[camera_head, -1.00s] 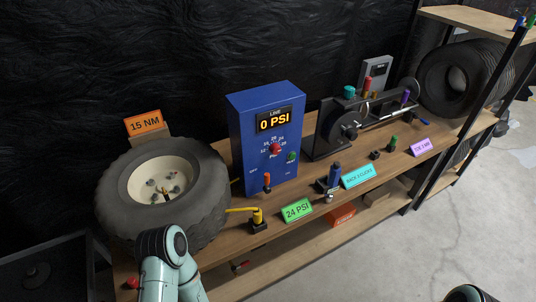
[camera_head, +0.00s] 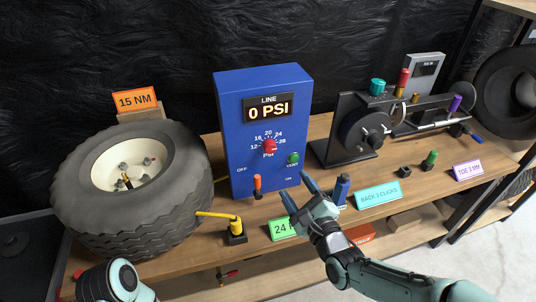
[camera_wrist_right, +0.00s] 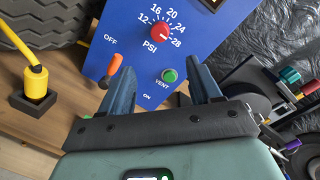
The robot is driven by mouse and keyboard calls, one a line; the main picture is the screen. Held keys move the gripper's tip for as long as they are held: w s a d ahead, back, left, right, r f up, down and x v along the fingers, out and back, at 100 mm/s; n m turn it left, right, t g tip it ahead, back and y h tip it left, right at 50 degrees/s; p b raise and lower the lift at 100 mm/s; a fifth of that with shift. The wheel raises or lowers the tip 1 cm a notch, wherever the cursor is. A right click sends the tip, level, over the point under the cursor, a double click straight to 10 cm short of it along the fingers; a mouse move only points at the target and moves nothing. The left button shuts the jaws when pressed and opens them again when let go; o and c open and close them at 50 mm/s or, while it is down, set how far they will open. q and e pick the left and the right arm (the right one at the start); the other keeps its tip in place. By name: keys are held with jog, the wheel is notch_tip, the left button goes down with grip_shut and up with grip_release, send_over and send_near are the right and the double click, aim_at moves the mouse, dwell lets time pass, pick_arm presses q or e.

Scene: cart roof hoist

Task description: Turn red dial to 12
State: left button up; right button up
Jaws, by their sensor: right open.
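The red dial (camera_head: 269,146) is on the front of the blue box (camera_head: 230,122), inside a PSI scale from 12 to 28. The display (camera_head: 268,108) above it reads LINE 0 PSI. In the right wrist view, the red dial (camera_wrist_right: 160,32) shows beyond the fingers, with a white mark that seems to point toward 28. My right gripper (camera_head: 296,188) is open and empty, in front of and below the dial, apart from it. Its fingers also show in the wrist view (camera_wrist_right: 162,75). Only a link of my left arm shows; its gripper is out of view.
Beside the dial are a green VENT button (camera_head: 293,158) and an orange-tipped lever (camera_head: 257,185). A tire (camera_head: 80,195) and a yellow fitting (camera_head: 236,228) are left. A black machine (camera_head: 340,145) stands further right.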

aim_at(271, 150)
jog(key=x, duration=1.3)
jog(key=shift+w+a+r+p, duration=0.1)
jog(key=shift+w+a+p, duration=0.05)
jog(key=shift+p, duration=0.2)
jog(key=c, duration=1)
